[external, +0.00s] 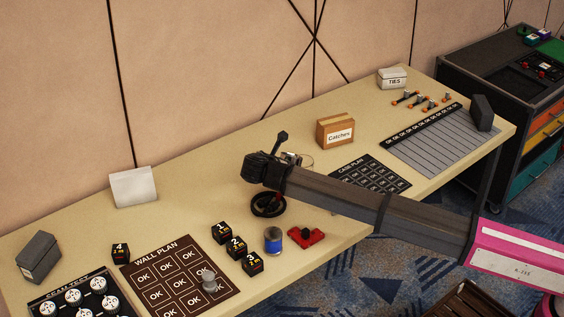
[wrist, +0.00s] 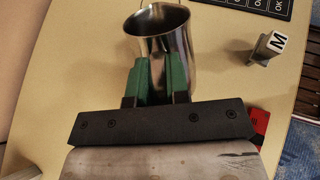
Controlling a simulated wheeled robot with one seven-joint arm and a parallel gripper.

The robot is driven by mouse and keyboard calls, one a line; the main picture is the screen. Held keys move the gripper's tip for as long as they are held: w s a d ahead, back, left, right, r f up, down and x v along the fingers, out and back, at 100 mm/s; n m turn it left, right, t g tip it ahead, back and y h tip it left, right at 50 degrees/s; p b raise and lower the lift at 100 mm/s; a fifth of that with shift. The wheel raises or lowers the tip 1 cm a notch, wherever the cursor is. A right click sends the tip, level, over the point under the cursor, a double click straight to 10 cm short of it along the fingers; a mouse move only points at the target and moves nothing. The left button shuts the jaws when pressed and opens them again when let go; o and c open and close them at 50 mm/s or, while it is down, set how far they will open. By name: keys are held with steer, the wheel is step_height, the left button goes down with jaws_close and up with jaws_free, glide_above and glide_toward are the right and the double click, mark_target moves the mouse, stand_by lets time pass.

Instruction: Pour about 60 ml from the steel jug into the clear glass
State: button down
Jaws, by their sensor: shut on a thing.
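The steel jug (wrist: 160,45) fills the top middle of the wrist view, its open rim in sight. My gripper (wrist: 157,80) has its two green fingers shut on the near side of the jug. I cannot tell the liquid inside, or whether the jug is tilted or touches the table. In the external view my dark wrist is over the middle of the table, and its fingers and most of the jug are hidden. I cannot make out the clear glass for sure; a thin pale rim (external: 306,161) shows just beyond the wrist.
The table (external: 205,205) holds a black cable coil (external: 268,206), a blue spool (external: 273,241), a red part (external: 306,237), numbered black blocks (external: 236,246) and a cardboard Catches box (external: 336,131). A small M-marked block (wrist: 268,49) stands right of the jug.

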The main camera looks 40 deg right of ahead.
mark_target(287, 157)
steer(key=shift+w+d+r+y, duration=0.1)
steer(key=shift+w+d+y, duration=0.15)
steer(key=shift+d, duration=0.15)
steer(key=shift+w+d+y, duration=0.1)
steer(key=shift+d+y, duration=0.15)
steer(key=shift+d, duration=0.15)
steer(key=shift+w+d+g+y, duration=0.25)
steer(key=shift+d+g+y, duration=0.35)
steer(key=shift+y, duration=0.3)
steer(key=shift+w+d+r+g+y+p, duration=0.2)
steer(key=shift+d+r+g+y, duration=0.15)
steer(key=shift+r+y, duration=0.25)
steer(key=shift+w+d+r+g+y+p, duration=0.15)
steer(key=shift+d+r+g+y, duration=0.1)
steer(key=shift+d+r+y, duration=0.35)
steer(key=shift+y, duration=0.3)
steer(key=shift+w+d+r+g+y+p, duration=0.25)
steer(key=shift+d+r+g+y+p, duration=0.25)
steer(key=shift+y+p, duration=0.3)
steer(key=shift+w+d+r+y+p, duration=0.1)
steer(key=shift+w+d+y+p, duration=0.1)
steer(key=shift+d+p, duration=0.3)
steer(key=shift+w+d+r+y+p, duration=0.1)
steer(key=shift+w+d+y+p, duration=0.1)
steer(key=shift+d+p, duration=0.25)
steer(key=shift+s+a, duration=0.1)
steer(key=shift+a, duration=0.1)
